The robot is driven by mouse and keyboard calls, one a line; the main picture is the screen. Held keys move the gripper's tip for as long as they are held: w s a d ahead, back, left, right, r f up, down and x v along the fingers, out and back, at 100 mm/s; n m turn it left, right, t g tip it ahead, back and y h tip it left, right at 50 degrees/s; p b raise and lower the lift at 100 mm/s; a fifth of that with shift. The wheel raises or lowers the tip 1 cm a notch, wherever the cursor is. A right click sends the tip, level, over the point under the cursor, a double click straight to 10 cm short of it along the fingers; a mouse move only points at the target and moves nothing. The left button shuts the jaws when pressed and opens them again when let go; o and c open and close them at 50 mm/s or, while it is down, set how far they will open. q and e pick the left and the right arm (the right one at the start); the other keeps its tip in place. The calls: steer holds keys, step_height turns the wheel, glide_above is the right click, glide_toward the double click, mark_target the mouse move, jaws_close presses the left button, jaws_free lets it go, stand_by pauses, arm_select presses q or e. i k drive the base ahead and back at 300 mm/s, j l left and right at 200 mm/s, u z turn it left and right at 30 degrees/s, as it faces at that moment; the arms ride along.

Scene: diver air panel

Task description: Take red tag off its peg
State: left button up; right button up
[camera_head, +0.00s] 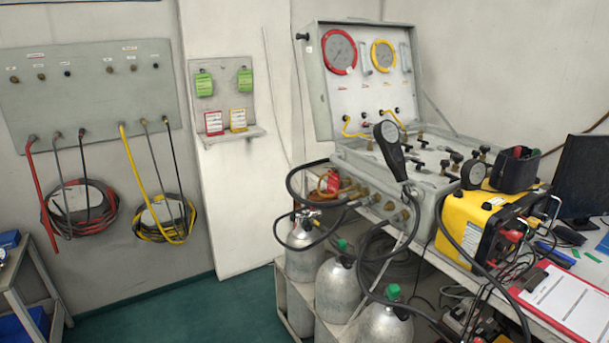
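A red-edged tag (213,123) with a white face hangs on the small grey tag board on the white wall panel, left of centre. A yellow-edged tag (238,119) hangs just to its right. Two green tags (204,85) hang on the board above them, one over each. The pegs themselves are too small to make out clearly. Neither of my grippers shows in the head view.
A small shelf (234,135) juts out under the tags. The open air panel case (370,80) stands on a bench to the right, with grey cylinders (336,290) below. Coiled hoses (80,208) hang at the left. Green floor before the wall is clear.

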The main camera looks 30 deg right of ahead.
mark_target(334, 180)
steer(key=i+z, duration=0.15)
steer(key=i, duration=0.55)
steer(key=i+j+z, duration=0.1)
steer(key=i, duration=0.65)
steer(key=j, duration=0.1)
